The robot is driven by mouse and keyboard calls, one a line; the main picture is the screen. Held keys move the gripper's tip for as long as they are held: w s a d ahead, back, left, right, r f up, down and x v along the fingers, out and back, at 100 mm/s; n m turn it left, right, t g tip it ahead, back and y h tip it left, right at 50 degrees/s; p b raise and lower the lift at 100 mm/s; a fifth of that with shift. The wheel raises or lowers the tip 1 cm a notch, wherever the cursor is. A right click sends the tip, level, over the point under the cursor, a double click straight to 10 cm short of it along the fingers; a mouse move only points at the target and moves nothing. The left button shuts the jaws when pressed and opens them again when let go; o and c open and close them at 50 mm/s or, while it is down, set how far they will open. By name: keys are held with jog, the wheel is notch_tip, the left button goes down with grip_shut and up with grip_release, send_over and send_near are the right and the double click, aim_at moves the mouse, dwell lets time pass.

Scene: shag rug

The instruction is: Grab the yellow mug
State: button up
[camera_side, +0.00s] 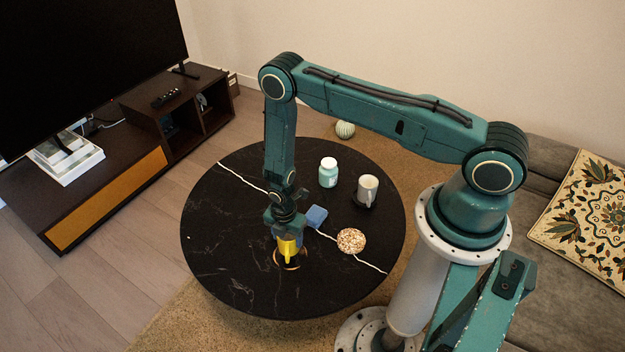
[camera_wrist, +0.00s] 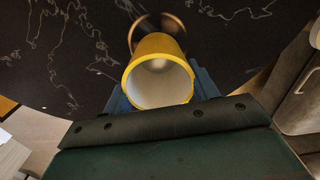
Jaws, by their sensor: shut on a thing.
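The yellow mug (camera_side: 288,251) is at my gripper, over the front middle of the round black table (camera_side: 235,272). In the wrist view the yellow mug (camera_wrist: 150,48) shows its rim and pale inside toward the camera. My gripper (camera_wrist: 162,88) is shut on it, with blue fingers on both sides of the mug. In the side view my gripper (camera_side: 287,238) comes down from above onto the mug. A round dark coaster with a gold-coloured edge (camera_side: 302,262) lies beneath the mug. I cannot tell whether the mug touches it.
The table's left part is clear. A sofa (camera_side: 545,190) stands right, a TV cabinet (camera_side: 110,195) left.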

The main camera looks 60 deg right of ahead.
notch_tip(320, 180, up, 16)
dwell(0.6)
dwell(0.5)
